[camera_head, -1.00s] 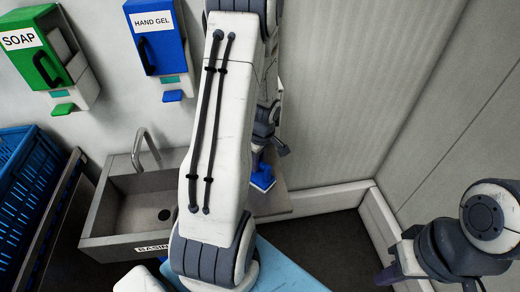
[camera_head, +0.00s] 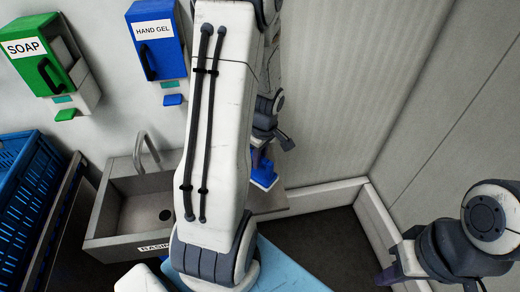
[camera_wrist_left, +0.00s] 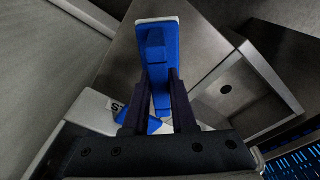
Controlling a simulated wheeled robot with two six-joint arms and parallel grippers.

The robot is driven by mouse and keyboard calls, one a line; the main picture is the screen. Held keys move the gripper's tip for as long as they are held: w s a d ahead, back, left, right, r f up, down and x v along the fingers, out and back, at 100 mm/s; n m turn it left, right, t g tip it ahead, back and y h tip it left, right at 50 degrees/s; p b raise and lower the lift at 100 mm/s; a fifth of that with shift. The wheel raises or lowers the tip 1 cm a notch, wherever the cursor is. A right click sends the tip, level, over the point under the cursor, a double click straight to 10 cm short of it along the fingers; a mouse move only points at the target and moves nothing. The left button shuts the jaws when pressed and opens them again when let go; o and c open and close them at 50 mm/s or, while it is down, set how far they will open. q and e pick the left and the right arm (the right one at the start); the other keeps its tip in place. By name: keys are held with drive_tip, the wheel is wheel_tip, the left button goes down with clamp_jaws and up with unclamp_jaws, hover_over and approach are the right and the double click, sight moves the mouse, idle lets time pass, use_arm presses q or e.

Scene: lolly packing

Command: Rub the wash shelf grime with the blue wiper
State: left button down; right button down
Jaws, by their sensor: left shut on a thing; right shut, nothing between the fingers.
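The blue wiper (camera_head: 264,177) is blue with a pale edge and is low over the wash shelf (camera_head: 272,202), right of the basin. In the left wrist view the wiper (camera_wrist_left: 158,62) is held between the dark fingers of my left gripper (camera_wrist_left: 160,100), over the grey shelf top (camera_wrist_left: 118,66). My left gripper (camera_head: 259,155) is shut on it in the head view too, partly hidden by my arm. I cannot tell whether the wiper touches the shelf. No grime shows; my arm and the wiper cover part of the shelf. My right gripper (camera_head: 386,276) is at the lower right, far from the shelf.
A steel basin (camera_head: 108,213) with a tap (camera_head: 147,147) adjoins the shelf on the left. Green soap (camera_head: 47,60) and blue hand gel (camera_head: 158,42) dispensers hang on the wall. A blue crate (camera_head: 22,185) stands far left. Walls close in behind and right of the shelf.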

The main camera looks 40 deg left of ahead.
use_arm(q)
drive_tip(key=shift+r+p, duration=0.45)
drive_tip(key=shift+r, duration=0.5)
